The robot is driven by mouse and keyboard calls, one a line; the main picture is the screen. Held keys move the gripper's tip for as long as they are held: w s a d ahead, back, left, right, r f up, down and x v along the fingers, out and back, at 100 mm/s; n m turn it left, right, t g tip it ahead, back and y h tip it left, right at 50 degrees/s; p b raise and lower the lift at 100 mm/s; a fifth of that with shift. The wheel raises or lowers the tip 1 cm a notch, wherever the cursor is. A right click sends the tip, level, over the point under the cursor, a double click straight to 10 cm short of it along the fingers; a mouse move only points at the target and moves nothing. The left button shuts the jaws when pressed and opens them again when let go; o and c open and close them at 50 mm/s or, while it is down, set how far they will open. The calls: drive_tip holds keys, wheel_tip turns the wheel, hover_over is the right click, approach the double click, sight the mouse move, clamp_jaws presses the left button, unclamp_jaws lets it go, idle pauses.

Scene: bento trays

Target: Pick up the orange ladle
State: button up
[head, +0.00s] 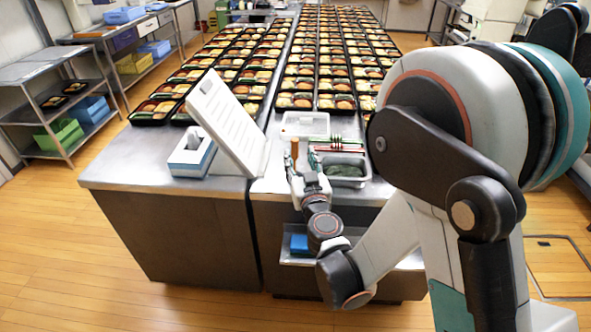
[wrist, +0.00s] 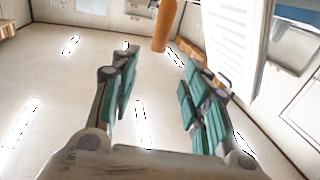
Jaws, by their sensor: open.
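The orange ladle (head: 294,152) shows as a small upright orange handle just beyond my gripper in the head view. In the wrist view its rounded orange handle (wrist: 165,25) is at the top, slightly right of the middle, ahead of the fingertips. Its lower end and bowl cannot be made out. My gripper (head: 304,173) is over the near edge of the metal counter. Its two fingers, with teal pads, are spread apart in the wrist view (wrist: 160,62), with nothing between the pads.
A slanted white panel (head: 228,125) and a tissue box (head: 193,155) stand left of my gripper. A metal pan (head: 358,159) with green contents, red and green utensils (head: 342,148) and a white container (head: 305,124) are close by. Bento trays (head: 295,100) fill the counter behind.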

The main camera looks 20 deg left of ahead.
sight(296, 144)
drive_tip(key=b+x, duration=0.1)
drive_tip(key=x, duration=0.4)
drive_tip(key=shift+w+a, duration=0.1)
drive_tip(key=shift+w, duration=0.1)
drive_tip(key=x, duration=0.1)
drive_tip(key=b+x, duration=0.1)
drive_tip(key=x, duration=0.2)
drive_tip(key=shift+w+f+b, duration=0.15)
drive_tip(key=shift+f+b, duration=0.2)
drive_tip(key=shift+w+a+r, duration=0.1)
drive_tip(key=shift+w, duration=0.3)
clamp_jaws()
